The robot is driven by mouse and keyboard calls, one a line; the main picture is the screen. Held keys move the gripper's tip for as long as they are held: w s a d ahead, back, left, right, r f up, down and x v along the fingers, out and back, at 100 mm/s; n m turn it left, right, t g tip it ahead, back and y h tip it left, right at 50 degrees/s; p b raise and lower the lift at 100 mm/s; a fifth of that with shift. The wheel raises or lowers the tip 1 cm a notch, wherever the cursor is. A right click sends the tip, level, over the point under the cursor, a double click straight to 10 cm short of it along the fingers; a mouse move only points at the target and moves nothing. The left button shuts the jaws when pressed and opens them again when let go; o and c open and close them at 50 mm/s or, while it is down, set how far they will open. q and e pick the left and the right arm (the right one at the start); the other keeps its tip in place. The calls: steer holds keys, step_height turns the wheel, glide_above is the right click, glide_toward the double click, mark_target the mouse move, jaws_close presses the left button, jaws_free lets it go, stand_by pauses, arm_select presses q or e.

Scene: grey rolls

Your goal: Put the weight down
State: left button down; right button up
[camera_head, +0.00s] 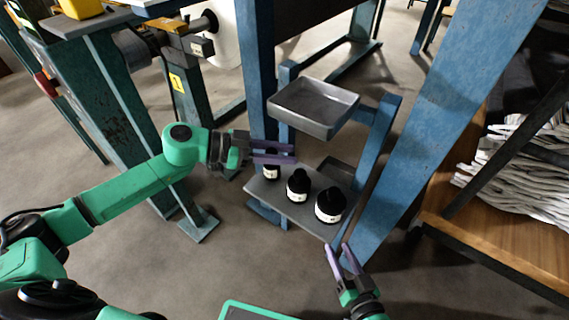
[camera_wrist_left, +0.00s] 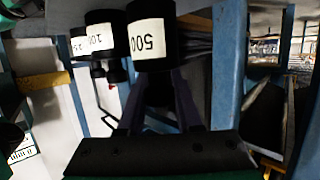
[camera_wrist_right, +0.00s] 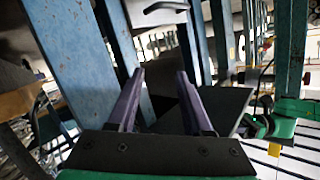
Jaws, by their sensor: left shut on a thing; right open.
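My left gripper (camera_head: 290,153) is shut on the knob of a black weight (camera_head: 271,171) with a white label. In the left wrist view this weight (camera_wrist_left: 150,38) reads 500, upside down. It is upright at the left end of the grey lower shelf (camera_head: 300,213); I cannot tell whether its base touches the shelf. Two more black weights, a middle one (camera_head: 298,187) and a right one (camera_head: 331,206), stand on the shelf in a row beside it. My right gripper (camera_head: 343,258) is open and empty, in front of the shelf; it also shows in the right wrist view (camera_wrist_right: 160,100).
A grey upper tray (camera_head: 312,106) is above the shelf, behind the left gripper. Blue posts (camera_head: 258,75) frame the stand, and a thick slanted blue beam (camera_head: 440,120) is to its right. A wooden bench (camera_head: 495,235) with grey rolls is at far right. Floor at the front left is clear.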

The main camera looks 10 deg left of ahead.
arm_select(q)
steer(key=shift+f, duration=0.55)
arm_select(e)
steer(key=shift+t, duration=0.8)
steer(key=w+r, duration=0.1)
steer(key=r, duration=0.1)
steer(key=w+r, duration=0.1)
steer(key=w, duration=0.1)
steer(key=shift+d+r, duration=0.1)
steer(key=shift+r, duration=0.25)
steer(key=shift+s+f, duration=0.1)
arm_select(q)
steer(key=c, duration=0.9)
jaws_free()
steer(key=shift+f, duration=0.1)
steer(key=o, duration=0.3)
arm_select(e)
steer(key=shift+f, duration=0.1)
